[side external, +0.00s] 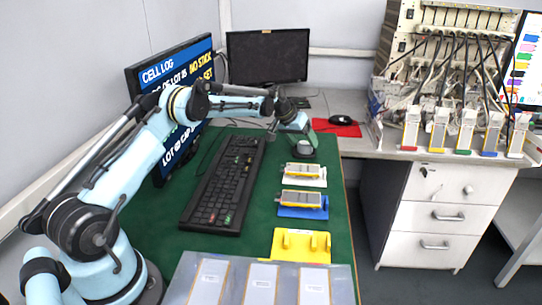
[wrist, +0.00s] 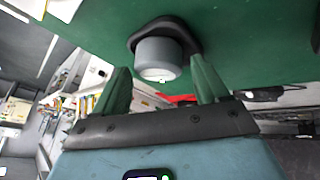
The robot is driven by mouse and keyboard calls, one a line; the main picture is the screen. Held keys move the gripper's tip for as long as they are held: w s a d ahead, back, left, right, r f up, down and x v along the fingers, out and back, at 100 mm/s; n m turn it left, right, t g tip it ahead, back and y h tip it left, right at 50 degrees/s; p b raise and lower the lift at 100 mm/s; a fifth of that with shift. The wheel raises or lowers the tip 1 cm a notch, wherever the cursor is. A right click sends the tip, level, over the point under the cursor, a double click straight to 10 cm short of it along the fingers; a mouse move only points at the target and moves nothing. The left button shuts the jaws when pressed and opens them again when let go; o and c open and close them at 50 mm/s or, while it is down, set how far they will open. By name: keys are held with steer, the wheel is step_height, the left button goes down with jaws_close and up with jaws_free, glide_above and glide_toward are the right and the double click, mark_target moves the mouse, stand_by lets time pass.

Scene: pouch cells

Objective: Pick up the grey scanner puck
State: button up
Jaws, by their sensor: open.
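The grey scanner puck (side external: 304,147) sits on a dark base at the far right part of the green mat. In the wrist view the puck (wrist: 158,55) is a short grey cylinder with a pale end face, on a black rounded base. My gripper (side external: 307,133) is just above and beside the puck in the side view. In the wrist view the two green fingers of my gripper (wrist: 160,66) are spread apart, with the puck showing between and beyond their tips. Nothing is held. Contact between fingers and puck cannot be told.
A black keyboard (side external: 225,185) lies left on the green mat (side external: 265,215). White (side external: 318,183), blue (side external: 300,212) and yellow (side external: 287,255) holders line the right side; the white and blue ones carry cells. A grey tray (side external: 235,295) is in front. A mouse (side external: 340,120) lies on a red pad.

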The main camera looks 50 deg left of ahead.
steer(key=shift+w+d+f, duration=0.15)
steer(key=shift+w+f, duration=0.1)
steer(key=shift+f, duration=0.2)
steer(key=shift+d, duration=0.1)
steer(key=c, duration=0.9)
steer(key=shift+c, duration=0.4)
steer(key=shift+s, duration=0.1)
